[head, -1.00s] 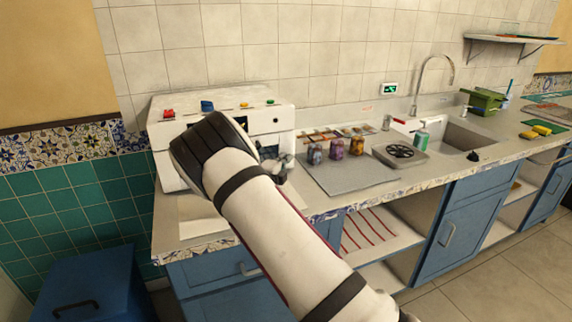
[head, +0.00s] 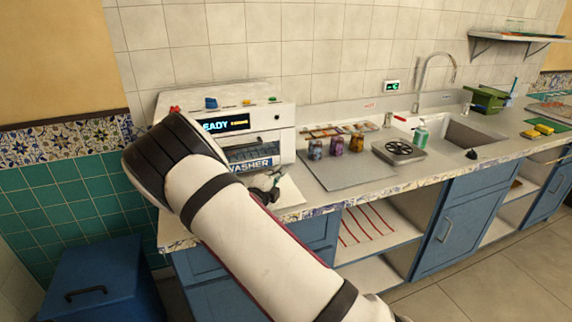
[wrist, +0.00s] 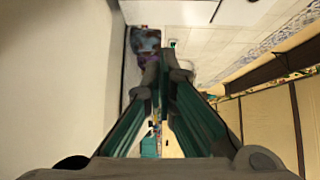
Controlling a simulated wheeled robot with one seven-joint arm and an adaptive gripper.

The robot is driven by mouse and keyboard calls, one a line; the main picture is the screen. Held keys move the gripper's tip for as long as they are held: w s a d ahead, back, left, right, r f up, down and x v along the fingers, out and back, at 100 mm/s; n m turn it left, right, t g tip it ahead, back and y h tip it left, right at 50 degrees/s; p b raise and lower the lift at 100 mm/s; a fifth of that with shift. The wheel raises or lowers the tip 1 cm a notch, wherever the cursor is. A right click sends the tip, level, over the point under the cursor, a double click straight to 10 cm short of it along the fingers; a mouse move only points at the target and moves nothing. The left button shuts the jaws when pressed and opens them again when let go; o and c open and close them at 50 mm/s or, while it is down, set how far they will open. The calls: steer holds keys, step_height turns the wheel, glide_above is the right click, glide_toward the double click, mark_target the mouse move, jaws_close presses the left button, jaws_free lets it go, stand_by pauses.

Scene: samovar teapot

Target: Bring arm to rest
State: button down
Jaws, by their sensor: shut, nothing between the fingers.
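My gripper shows in the wrist view (wrist: 160,62) with its two green-sided fingers coming together at the tips and nothing held between them. In the head view, part of my gripper (head: 268,192) shows past my white arm, in front of the washer. The washer (head: 268,118) is a white machine on the counter with a lit display and a label on its front. My arm covers its lower left part.
A blue bin (head: 105,280) stands on the floor at left. Open shelves lie below the counter.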

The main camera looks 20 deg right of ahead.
steer(key=shift+v, duration=1)
steer(key=s+d+r+m+g+y+p, duration=0.1)
steer(key=s+d+r+m+g, duration=0.3)
steer(key=s+m, duration=0.4)
steer(key=s+d+r+m+g+y, duration=0.1)
steer(key=s+d+r+m+g, duration=0.25)
steer(key=s+r+m, duration=0.4)
steer(key=s+d+r+m+g+y+p, duration=0.15)
steer(key=s+r+m+g, duration=0.25)
steer(key=s+m, duration=0.55)
steer(key=s+a+r+m+t+y, duration=0.1)
steer(key=s+a+r+m+y, duration=0.1)
steer(key=s+m, duration=0.4)
steer(key=s+a+r+m+t+y+p, duration=0.1)
steer(key=s+a+r+m+y, duration=0.2)
steer(key=s+a+m, duration=0.4)
steer(key=s+a+r+m+t+y+p, duration=0.1)
steer(key=s+a+r+m+y, duration=0.1)
steer(key=s+a+m+y, duration=0.2)
steer(key=s+m, duration=0.3)
steer(key=s, duration=0.3)
steer(key=shift+r, duration=0.25)
steer(key=c, duration=2.3)
jaws_free()
steer(key=shift+s+a, duration=0.15)
